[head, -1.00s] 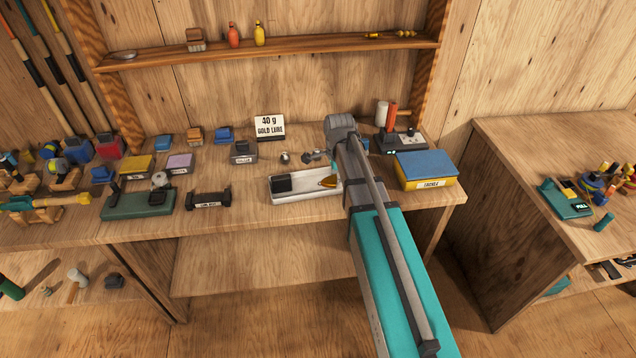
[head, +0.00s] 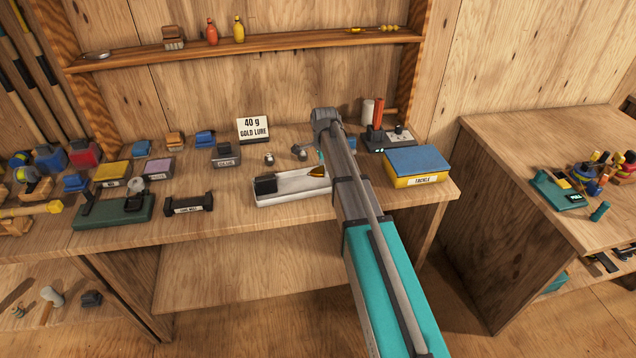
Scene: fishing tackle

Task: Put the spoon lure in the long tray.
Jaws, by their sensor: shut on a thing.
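The spoon lure (head: 317,171) is gold with a dark orange part and shows just left of my arm. It appears over the right end of a long white tray (head: 292,193); the gap between them is hard to judge. My gripper (head: 320,160) is mostly hidden behind my own arm, with only a small teal bit showing above the lure. It is shut on the spoon lure. A black block (head: 265,185) sits in the tray's left end. The tray's right end is hidden by my arm.
A "40 g gold lure" card (head: 253,130) stands behind the tray. Small metal weights (head: 268,159) lie between them. A blue and yellow tackle box (head: 418,168) is to the right. A black holder (head: 188,204) and a green stand (head: 115,212) are to the left.

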